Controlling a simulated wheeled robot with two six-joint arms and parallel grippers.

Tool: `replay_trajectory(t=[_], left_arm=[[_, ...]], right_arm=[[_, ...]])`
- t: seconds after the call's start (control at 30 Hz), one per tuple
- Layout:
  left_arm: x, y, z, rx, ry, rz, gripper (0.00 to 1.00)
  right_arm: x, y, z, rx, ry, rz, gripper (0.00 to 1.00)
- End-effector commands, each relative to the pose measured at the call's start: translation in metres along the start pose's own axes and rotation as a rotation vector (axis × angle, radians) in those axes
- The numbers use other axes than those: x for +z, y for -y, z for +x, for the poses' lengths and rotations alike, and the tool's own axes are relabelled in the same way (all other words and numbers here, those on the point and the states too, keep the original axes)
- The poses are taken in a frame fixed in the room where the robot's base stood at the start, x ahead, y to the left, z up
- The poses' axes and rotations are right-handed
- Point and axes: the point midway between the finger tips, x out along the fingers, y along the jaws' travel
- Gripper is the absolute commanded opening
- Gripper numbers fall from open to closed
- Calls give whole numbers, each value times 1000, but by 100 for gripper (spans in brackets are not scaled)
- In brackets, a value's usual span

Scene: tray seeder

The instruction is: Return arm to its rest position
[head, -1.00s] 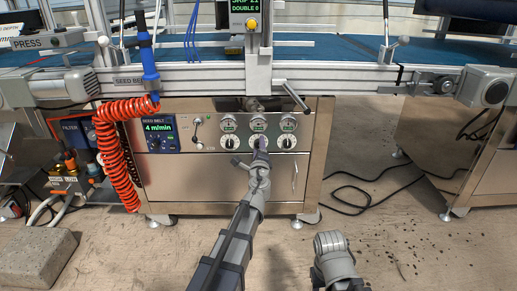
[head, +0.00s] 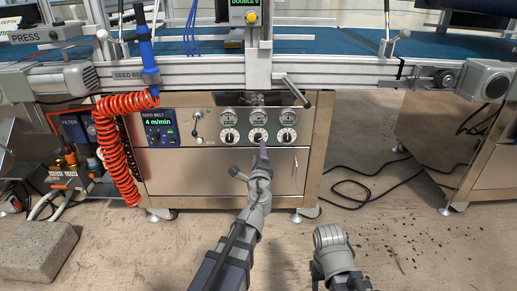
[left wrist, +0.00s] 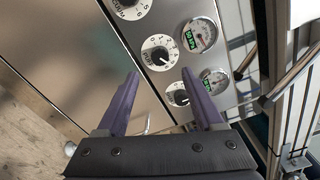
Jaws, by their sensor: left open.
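My left gripper (head: 262,152) is in front of the control panel, just below the middle knob (head: 258,135). In the left wrist view its two purple fingers (left wrist: 165,105) are spread apart with nothing between them. The middle knob (left wrist: 160,55) shows beyond the fingers, apart from them. My right arm (head: 333,255) shows at the lower right of the head view, near the floor. Its fingers cannot be made out.
The steel cabinet (head: 220,178) carries several dials and knobs and a seed belt display (head: 160,128) reading 4 m/min. A red coiled hose (head: 118,150) hangs at left. A concrete block (head: 36,250) and a black cable (head: 365,190) lie on the floor.

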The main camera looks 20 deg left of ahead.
Motion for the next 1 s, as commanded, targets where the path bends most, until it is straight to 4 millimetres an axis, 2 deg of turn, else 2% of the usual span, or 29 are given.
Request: replay_trajectory(t=[0.27, 0.37, 0.47, 0.57, 0.67, 0.77, 0.87, 1.0], left_arm=[[0, 0, -2, 0, 0, 0, 69], [3, 4, -4, 14, 13, -30, 69], [14, 14, -12, 76, 61, -146, 69], [26, 18, -31, 213, 149, -352, 69], [26, 11, -62, 413, 246, -569, 69], [14, 1, -106, 647, 335, -746, 69], [-6, -4, -157, 888, 409, -868, 69], [-32, 2, -227, 1187, 484, -944, 69]], right_arm=[[0, 0, 0, 0, 0, 0, 50], [0, -1, -7, 0, 0, 0, 50], [2, -3, -30, 0, 1, -1, 50], [4, -7, -65, 1, 1, -3, 50], [5, -10, -101, 1, 2, -5, 50], [7, -14, -133, 1, 3, -8, 50], [9, -16, -161, 2, 4, -10, 50], [10, -20, -191, 2, 5, -12, 50]])
